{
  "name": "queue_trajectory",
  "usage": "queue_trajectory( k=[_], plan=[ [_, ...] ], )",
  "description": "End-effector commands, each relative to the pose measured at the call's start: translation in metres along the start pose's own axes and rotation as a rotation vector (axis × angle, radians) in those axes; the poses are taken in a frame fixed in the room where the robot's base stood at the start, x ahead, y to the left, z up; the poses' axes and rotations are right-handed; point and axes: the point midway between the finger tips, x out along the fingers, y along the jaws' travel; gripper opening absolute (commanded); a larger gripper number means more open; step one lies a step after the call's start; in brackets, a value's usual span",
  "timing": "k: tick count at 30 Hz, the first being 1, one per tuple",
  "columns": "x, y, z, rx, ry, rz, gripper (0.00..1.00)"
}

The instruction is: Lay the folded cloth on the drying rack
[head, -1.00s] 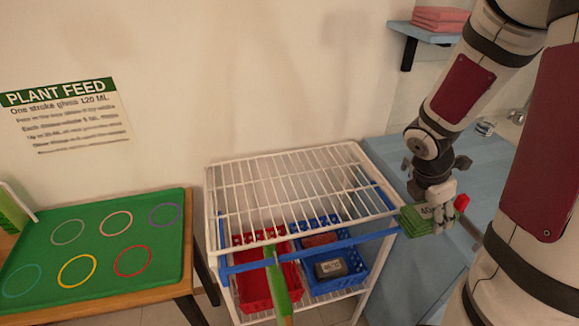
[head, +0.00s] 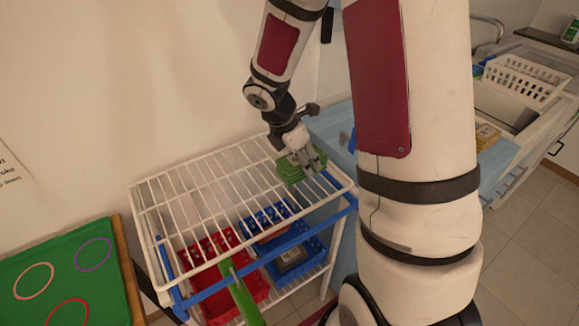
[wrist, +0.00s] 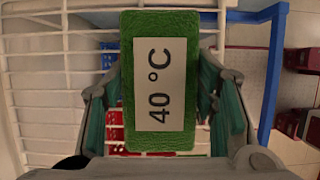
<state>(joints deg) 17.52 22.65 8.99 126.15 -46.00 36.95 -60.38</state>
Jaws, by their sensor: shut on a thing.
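The folded green cloth (head: 290,168) is in my gripper (head: 303,162), over the right part of the white wire drying rack (head: 160,182). In the wrist view the cloth (wrist: 128,80) sits between the two fingers with its white "40 °C" label facing the camera. My gripper (wrist: 160,110) is shut on it. The rack's white bars (wrist: 50,48) show beside and behind the cloth. I cannot tell whether the cloth touches the bars.
Below the rack's top are a red basket (head: 205,250) and a blue basket (head: 300,258). A green handle-like bar (head: 240,292) sticks out in front. A green tray with rings (head: 60,270) stands left. The rack's left part is bare.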

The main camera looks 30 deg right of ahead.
Motion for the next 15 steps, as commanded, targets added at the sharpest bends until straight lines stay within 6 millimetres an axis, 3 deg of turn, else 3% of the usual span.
queue_trajectory(
  k=[3,8,15],
  plan=[
    [-0.003,0.016,-0.013,-0.001,0.000,0.001,0.23],
    [-0.004,0.023,-0.020,-0.001,0.000,0.000,0.23],
    [0.020,0.022,-0.030,-0.002,0.000,-0.004,0.23]
  ],
)
